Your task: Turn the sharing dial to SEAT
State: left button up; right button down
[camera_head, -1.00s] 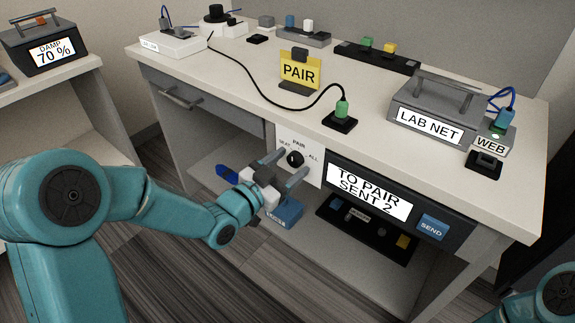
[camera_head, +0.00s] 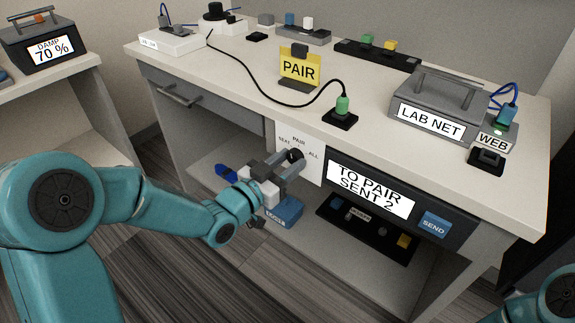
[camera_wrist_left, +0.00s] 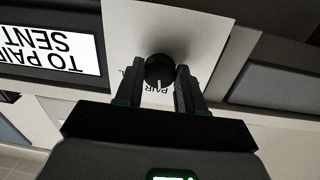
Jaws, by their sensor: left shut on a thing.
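The sharing dial (camera_head: 293,156) is a round black knob on a white panel (camera_head: 314,170) on the desk's front. The panel reads SEAT at left, PAIR at top and ALL at right. My left gripper (camera_head: 292,160) is shut on the dial, with a finger on either side of it. In the left wrist view the dial (camera_wrist_left: 159,70) sits between both fingers, and its white mark points toward the word PAIR. The screen (camera_head: 369,190) beside the panel reads TO PAIR, SENT 2. Only a piece of my right arm shows at the lower right corner; its gripper is out of view.
A blue SEND button (camera_head: 433,225) is right of the screen. Below, a shelf holds a dark tray (camera_head: 338,221) and a blue block (camera_head: 285,212). On the desktop stand a yellow PAIR sign (camera_head: 299,67), a green plug (camera_head: 343,104) and a LAB NET box (camera_head: 433,108).

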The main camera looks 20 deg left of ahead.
pick_arm(q)
jog(key=n+b, duration=0.1)
jog(key=n, duration=0.1)
jog(key=n+b, duration=0.1)
jog(key=n, duration=0.1)
jog(key=shift+d+f+n, duration=0.1)
jog(key=shift+f+n, duration=0.1)
jog(key=shift+n, duration=0.1)
jog(key=n+b, duration=0.1)
jog(key=n, duration=0.4)
jog(key=shift+r, duration=0.1)
jog(key=shift+n+t, duration=0.3)
jog(key=shift+n, duration=0.1)
jog(key=o, duration=1)
jog(key=shift+o, duration=0.2)
jog(key=shift+s, duration=0.1)
